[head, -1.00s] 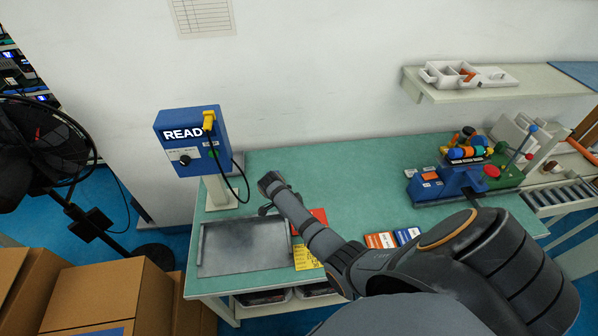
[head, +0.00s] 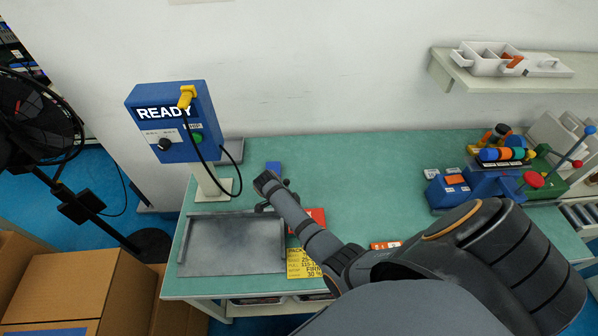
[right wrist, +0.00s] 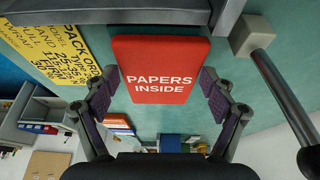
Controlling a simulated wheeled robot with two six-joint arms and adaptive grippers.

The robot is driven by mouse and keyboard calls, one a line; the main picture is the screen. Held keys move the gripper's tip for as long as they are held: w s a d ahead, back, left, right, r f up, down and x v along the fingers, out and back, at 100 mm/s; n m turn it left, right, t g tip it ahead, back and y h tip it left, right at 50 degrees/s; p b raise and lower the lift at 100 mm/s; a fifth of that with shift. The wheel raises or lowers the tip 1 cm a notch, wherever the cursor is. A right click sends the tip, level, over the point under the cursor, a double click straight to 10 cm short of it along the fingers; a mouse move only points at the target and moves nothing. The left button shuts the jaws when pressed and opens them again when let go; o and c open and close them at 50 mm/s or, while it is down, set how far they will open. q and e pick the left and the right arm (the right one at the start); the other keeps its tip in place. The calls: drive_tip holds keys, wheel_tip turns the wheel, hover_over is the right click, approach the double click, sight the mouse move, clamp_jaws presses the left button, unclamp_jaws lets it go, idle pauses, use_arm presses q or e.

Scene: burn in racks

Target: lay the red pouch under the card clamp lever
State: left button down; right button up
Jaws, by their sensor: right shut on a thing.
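The red pouch (right wrist: 160,58), printed "PAPERS INSIDE", lies flat between the fingers of my right gripper (right wrist: 160,85), which is shut on its two side edges. My left gripper is out of view.
A grey tray (head: 230,245) adjoins the pouch area, with a yellow card (head: 301,263) in front. A blue box (head: 178,118) reading "READY" stands behind the tray. A blue and green fixture (head: 490,180) stands at the right.

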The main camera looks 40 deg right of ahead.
drive_tip(key=shift+s+a, duration=0.1)
drive_tip(key=shift+a, duration=0.45)
drive_tip(key=o, duration=1)
drive_tip(key=shift+o, duration=0.5)
drive_tip(key=shift+f, duration=0.1)
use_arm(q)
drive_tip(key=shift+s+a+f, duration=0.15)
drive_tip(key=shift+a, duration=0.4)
use_arm(e)
drive_tip(key=shift+d, duration=0.25)
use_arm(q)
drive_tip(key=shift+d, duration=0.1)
